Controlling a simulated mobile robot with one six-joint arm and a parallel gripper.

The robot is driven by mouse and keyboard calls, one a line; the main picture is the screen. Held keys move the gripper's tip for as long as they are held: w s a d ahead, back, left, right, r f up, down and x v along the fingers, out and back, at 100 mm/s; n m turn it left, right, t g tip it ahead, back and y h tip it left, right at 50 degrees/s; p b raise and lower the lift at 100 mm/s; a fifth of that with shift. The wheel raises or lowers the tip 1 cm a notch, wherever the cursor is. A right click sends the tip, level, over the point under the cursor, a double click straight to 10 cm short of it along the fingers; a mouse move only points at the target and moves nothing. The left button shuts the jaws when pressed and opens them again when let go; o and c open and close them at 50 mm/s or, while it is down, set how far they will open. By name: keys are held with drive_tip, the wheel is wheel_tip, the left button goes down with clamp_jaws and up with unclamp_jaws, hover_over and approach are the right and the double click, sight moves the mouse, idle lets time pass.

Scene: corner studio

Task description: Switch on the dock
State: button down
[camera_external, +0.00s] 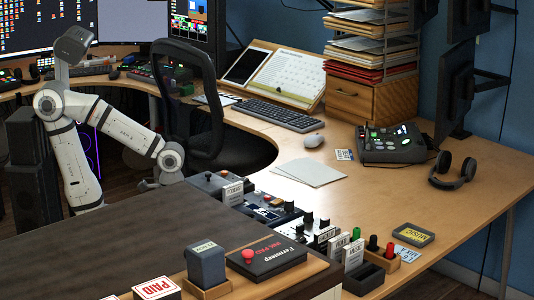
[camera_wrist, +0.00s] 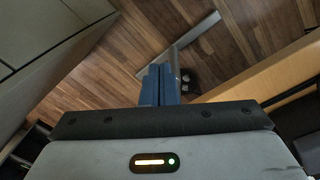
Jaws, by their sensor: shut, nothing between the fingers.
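I cannot tell for certain which device is the dock.
The wooden desk (camera_external: 480,190) curves around a black mesh chair (camera_external: 195,90). Papers (camera_external: 310,172), a mouse (camera_external: 314,140), a keyboard (camera_external: 277,114) and headphones (camera_external: 453,171) lie on it. A dark counter (camera_external: 120,240) fills the front left. The wrist view shows wood floor (camera_wrist: 110,65).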

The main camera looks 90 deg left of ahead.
wheel_tip(320, 180, up, 38)
drive_tip(key=w+a+t+y+p, duration=0.1)
drive_tip(key=w+a+t+p, duration=0.15)
drive_tip(key=p, duration=2.85)
drive_tip(key=n+g+b, duration=0.2)
drive_tip(key=n+b, duration=0.5)
drive_tip(key=b, duration=0.6)
hover_over(246, 179)
drive_tip(key=s+d, duration=0.1)
wheel_tip(246, 179, down, 19)
drive_tip(key=shift+s+f+y+p, duration=0.1)
drive_tip(key=shift+s+y+p, duration=0.2)
drive_tip(key=shift+y, duration=0.1)
drive_tip(key=shift+d, duration=0.1)
drive_tip(key=f, duration=0.4)
drive_tip(key=w+f, duration=0.1)
drive_tip(key=f, duration=0.4)
drive_tip(key=a+f, duration=0.1)
drive_tip(key=f, duration=0.3)
drive_tip(key=shift+w+a+f, duration=0.1)
drive_tip(key=shift+w+f, duration=0.05)
drive_tip(key=shift+f, duration=0.3)
